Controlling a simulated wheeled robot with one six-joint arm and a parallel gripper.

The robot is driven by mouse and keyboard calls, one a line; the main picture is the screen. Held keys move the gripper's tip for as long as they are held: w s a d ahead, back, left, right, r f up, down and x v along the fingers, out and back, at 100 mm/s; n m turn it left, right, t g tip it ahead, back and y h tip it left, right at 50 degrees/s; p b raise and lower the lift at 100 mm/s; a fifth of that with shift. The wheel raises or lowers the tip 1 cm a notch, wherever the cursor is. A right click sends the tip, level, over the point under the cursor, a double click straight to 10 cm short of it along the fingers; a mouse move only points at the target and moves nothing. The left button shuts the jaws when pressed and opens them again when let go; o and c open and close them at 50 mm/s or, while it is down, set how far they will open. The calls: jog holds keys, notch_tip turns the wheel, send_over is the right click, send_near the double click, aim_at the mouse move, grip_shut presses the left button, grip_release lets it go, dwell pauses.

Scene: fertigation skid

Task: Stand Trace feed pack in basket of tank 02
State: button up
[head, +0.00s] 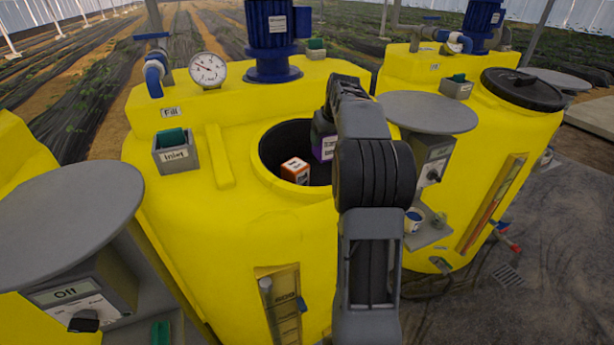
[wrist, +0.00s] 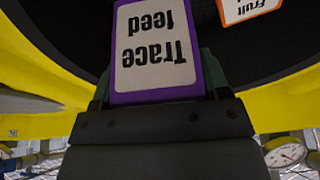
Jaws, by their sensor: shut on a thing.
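The Trace feed pack (wrist: 155,50) is purple with a white label. In the wrist view it sits between the fingers of my gripper (wrist: 155,85), its lettering upside down in the picture. In the head view the purple pack (head: 325,145) shows at the right side of the dark round opening (head: 268,155) of the middle yellow tank (head: 220,240), partly hidden by my arm. My gripper is shut on it. Whether the pack touches anything below cannot be told. The basket itself is too dark to make out, and no tank number is readable.
An orange and white Fruit pack (head: 295,171) stands in the same opening, left of the held pack; it also shows in the wrist view (wrist: 245,8). A blue motor (head: 272,40) rises behind the opening. A grey round plate (head: 427,111) is close on the right of my arm.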

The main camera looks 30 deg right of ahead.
notch_tip(320, 180, down, 10)
jog(key=shift+w+r+p, duration=0.1)
jog(key=shift+p, duration=0.75)
jog(key=o, duration=1)
jog(key=shift+c, duration=0.2)
